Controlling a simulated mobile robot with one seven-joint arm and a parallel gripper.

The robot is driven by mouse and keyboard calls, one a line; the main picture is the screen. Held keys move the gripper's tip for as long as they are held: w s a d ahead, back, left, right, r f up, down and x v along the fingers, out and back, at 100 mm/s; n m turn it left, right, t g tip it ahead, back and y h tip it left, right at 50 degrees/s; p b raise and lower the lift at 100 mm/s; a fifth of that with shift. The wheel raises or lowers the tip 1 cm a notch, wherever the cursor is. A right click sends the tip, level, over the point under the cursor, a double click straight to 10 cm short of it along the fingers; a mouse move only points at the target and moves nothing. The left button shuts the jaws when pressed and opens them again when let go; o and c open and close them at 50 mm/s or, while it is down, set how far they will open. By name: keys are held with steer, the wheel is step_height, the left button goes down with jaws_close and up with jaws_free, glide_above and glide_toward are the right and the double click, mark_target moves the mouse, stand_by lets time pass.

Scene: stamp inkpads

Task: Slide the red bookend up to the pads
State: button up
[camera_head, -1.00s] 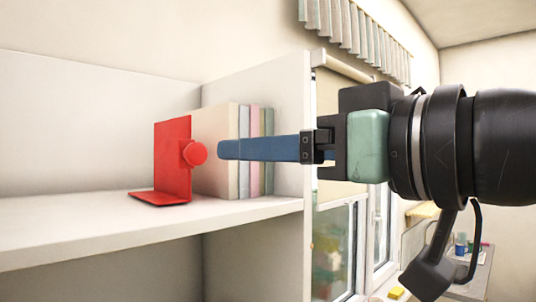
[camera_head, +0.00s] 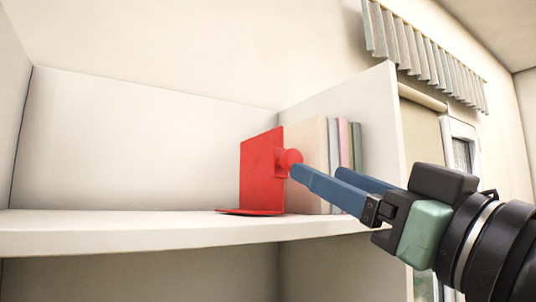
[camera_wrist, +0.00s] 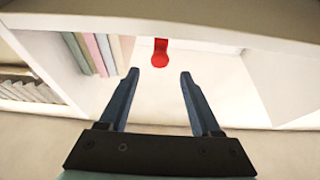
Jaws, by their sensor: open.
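The red bookend (camera_head: 262,172) stands upright on a white shelf, its flat foot lying out to the left and its round red knob (camera_head: 291,158) facing out to the front right. The pads (camera_head: 343,150), several upright slabs in cream, grey, pink and green, stand just right of the bookend; I cannot tell whether they touch it. My gripper (camera_head: 322,176) is open and empty, its blue fingers pointing at the knob. In the wrist view the knob (camera_wrist: 160,58) shows ahead, between and beyond the two fingertips (camera_wrist: 158,72); most of the bookend is hidden there.
The white shelf board (camera_head: 120,232) is bare left of the bookend. A white side panel (camera_head: 375,110) closes the shelf at the right.

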mark_target(279, 148)
steer(key=p+x, duration=0.4)
steer(key=x, duration=0.6)
steer(key=shift+s+r, duration=0.1)
steer(key=shift+w+a+p, duration=0.25)
steer(key=shift+w+p, duration=0.2)
jaws_close()
stand_by(0.6)
